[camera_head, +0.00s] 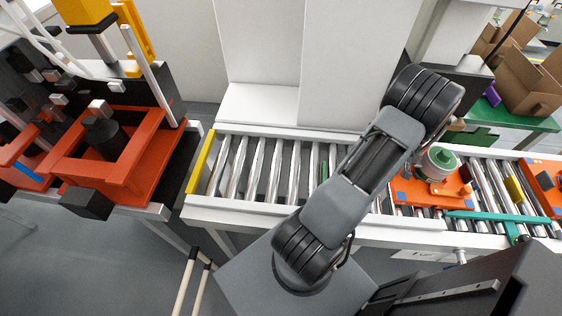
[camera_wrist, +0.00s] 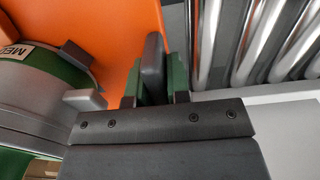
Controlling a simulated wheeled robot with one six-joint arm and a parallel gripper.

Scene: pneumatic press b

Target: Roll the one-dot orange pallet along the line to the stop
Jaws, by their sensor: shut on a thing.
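An orange pallet (camera_head: 418,198) lies on the right part of the roller line (camera_head: 262,170), carrying a round grey part with a green top (camera_head: 441,160). The pallet (camera_wrist: 125,30) and the round part with a partly cut-off label (camera_wrist: 40,75) fill the left of the wrist view. My gripper (camera_wrist: 154,85) is shut on a grey upright post (camera_wrist: 153,65) at the pallet's edge. In the head view my arm hides part of the line and the fingers cannot be made out. A yellow stop (camera_head: 201,162) crosses the line's left end. The pallet's dots are not readable.
The visible rollers between my arm and the yellow stop are clear. A second orange pallet (camera_head: 545,180) is at the far right. A red-orange press (camera_head: 125,165) stands left. Cardboard boxes (camera_head: 525,80) are at back right.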

